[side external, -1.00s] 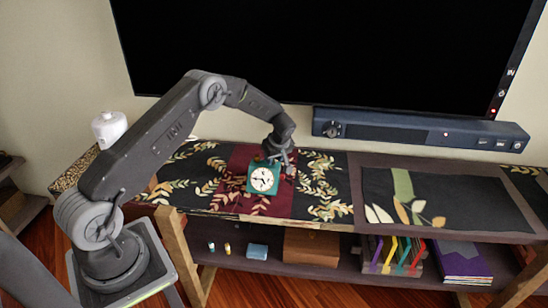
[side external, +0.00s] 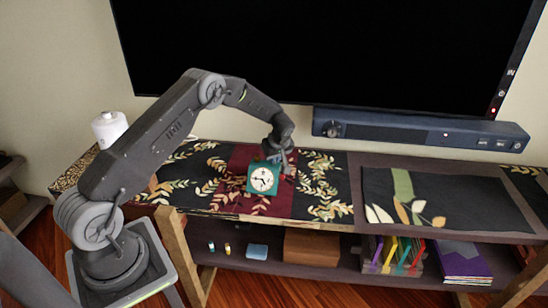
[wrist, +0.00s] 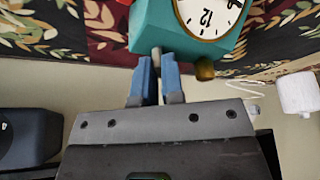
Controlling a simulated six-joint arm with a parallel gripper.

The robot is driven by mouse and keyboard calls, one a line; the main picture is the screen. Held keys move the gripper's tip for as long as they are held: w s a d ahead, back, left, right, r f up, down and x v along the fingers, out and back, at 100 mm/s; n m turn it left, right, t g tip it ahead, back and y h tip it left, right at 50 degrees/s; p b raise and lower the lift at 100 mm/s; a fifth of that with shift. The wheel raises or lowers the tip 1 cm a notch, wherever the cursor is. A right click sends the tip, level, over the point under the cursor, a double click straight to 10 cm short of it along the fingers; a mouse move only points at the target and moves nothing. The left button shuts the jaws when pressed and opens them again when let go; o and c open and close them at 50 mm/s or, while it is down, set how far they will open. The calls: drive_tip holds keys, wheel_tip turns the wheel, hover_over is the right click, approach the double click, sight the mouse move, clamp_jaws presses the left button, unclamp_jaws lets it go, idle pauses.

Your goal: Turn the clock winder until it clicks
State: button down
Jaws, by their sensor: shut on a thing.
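A teal clock (side external: 252,184) with a round white face stands on the dark red part of the patterned runner. Its teal body fills the top of the wrist view (wrist: 150,30), where the face's numerals appear upside down. My gripper (side external: 279,162) is at the clock's upper back, on the side towards the wall. In the wrist view my gripper's blue-padded fingers (wrist: 157,82) are shut on the small grey winder (wrist: 157,55) at the clock's edge. The winder is hidden in the side view. A brass knob (wrist: 204,70) sits beside the fingers.
A dark soundbar (side external: 420,130) is mounted below the large screen (side external: 330,50) behind the clock. A white canister (side external: 108,128) stands at the left. Books (side external: 462,262) and a brown box (side external: 312,247) are on the lower shelf.

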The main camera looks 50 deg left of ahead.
drive_tip(key=m+t, duration=0.1)
drive_tip(key=m, duration=0.2)
drive_tip(key=shift+m+h, duration=0.3)
drive_tip(key=m, duration=0.1)
drive_tip(key=m+t, duration=0.1)
drive_tip(key=m, duration=0.1)
drive_tip(key=shift+s+a+m+t+h, duration=0.1)
drive_tip(key=shift+m+t+h, duration=0.2)
drive_tip(key=shift+h, duration=0.1)
drive_tip(key=m+h, duration=0.1)
drive_tip(key=m, duration=0.2)
drive_tip(key=shift+m+t, duration=0.4)
drive_tip(key=m+h, duration=0.1)
drive_tip(key=m, duration=0.2)
drive_tip(key=shift+a+m+h, duration=0.1)
drive_tip(key=shift+m+h, duration=0.3)
drive_tip(key=m+h, duration=0.1)
drive_tip(key=m, duration=0.2)
drive_tip(key=m+h, duration=0.1)
drive_tip(key=m, duration=0.3)
drive_tip(key=shift+a+h, duration=0.15)
drive_tip(key=shift+h, duration=0.15)
drive_tip(key=m+g+h, duration=0.1)
drive_tip(key=m, duration=0.2)
drive_tip(key=shift+m, duration=0.3)
drive_tip(key=shift+a+m+g+h, duration=0.1)
drive_tip(key=shift+m+g+h, duration=0.45)
drive_tip(key=shift+m, duration=1.25)
